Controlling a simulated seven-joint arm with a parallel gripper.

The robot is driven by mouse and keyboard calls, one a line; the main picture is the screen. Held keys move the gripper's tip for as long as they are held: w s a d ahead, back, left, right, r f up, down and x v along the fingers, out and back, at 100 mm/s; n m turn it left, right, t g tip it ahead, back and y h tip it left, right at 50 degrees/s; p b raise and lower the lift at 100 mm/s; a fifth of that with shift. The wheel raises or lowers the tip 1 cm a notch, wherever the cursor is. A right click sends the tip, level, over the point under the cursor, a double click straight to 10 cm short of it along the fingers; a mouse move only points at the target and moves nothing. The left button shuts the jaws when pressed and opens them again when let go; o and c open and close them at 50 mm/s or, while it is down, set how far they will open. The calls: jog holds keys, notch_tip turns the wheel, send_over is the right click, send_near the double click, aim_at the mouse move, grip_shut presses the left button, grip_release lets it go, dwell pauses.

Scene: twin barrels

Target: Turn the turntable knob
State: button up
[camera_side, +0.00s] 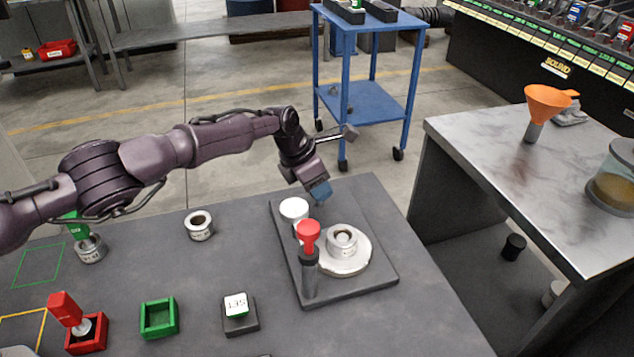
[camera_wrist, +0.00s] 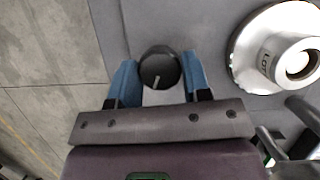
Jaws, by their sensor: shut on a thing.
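The turntable knob (camera_wrist: 159,66) is round and black with a pale pointer line, and shows in the wrist view between the blue fingers of my gripper (camera_wrist: 157,72). My gripper is shut on it. In the side view my gripper (camera_side: 320,193) reaches down at the back of the dark base plate (camera_side: 376,274), and the knob cannot be made out there. The turntable (camera_side: 356,264) is a pale metal disc on that plate, with a metal barrel (camera_side: 342,240) standing on it. The turntable also shows at the right of the wrist view (camera_wrist: 243,62).
A red-topped dark post (camera_side: 309,270) and a white round cap (camera_side: 294,209) stand left of the turntable. A metal ring (camera_side: 199,226), a green tray (camera_side: 159,331), a red tray (camera_side: 90,345) and a SET button (camera_side: 237,305) lie further left.

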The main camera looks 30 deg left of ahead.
jog(key=shift+m+g, duration=0.3)
jog(key=shift+m, duration=0.3)
jog(key=o, duration=0.9)
jog(key=shift+o, duration=0.2)
jog(key=shift+s+a+r, duration=0.1)
jog(key=shift+a+r, duration=0.05)
jog(key=shift+r, duration=0.4)
jog(key=v, duration=1.1)
jog(key=shift+s+a+r, duration=0.2)
jog(key=shift+a+r, duration=0.05)
